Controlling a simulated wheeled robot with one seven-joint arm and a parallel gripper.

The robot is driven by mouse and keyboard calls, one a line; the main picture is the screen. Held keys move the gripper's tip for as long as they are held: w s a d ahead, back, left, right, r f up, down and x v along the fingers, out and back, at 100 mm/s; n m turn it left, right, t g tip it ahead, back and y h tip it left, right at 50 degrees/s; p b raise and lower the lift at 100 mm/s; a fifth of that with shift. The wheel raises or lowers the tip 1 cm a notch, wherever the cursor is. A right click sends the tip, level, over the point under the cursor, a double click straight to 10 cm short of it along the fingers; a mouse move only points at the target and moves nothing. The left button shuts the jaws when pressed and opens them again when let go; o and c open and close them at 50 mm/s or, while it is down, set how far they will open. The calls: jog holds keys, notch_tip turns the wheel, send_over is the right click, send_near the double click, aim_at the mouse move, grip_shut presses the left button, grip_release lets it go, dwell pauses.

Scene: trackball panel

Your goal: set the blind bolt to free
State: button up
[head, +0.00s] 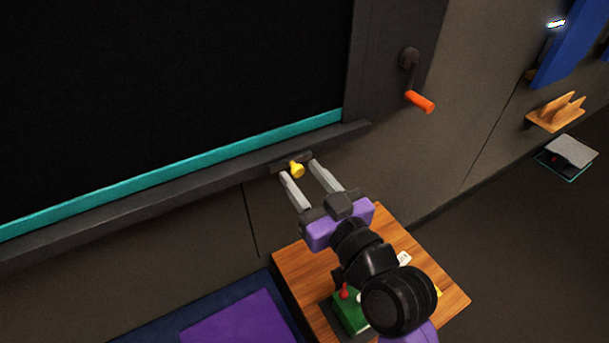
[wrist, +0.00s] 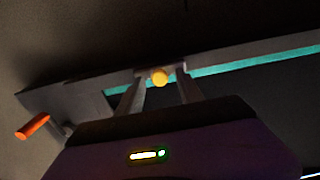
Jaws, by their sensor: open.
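The blind bolt is a small yellow knob (head: 297,170) on a dark mount at the lower edge of the black blind's frame. It also shows in the wrist view (wrist: 159,78). My gripper (head: 301,169) is open, with its two grey fingers reaching toward the bolt. The knob sits between the fingertips in both views, with a gap to each finger. I cannot tell how far the fingertips reach past the knob. The blind (head: 170,90) is black with a teal bottom bar (head: 180,172) just above the dark sill.
A crank with an orange handle (head: 420,102) is on the frame at the right. A wooden table (head: 440,282) stands below my arm, with a green box (head: 349,314) bearing a red knob. A wooden rack (head: 556,112) is on the wall at far right.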

jog(key=shift+c, duration=0.4)
grip_shut()
dwell(0.9)
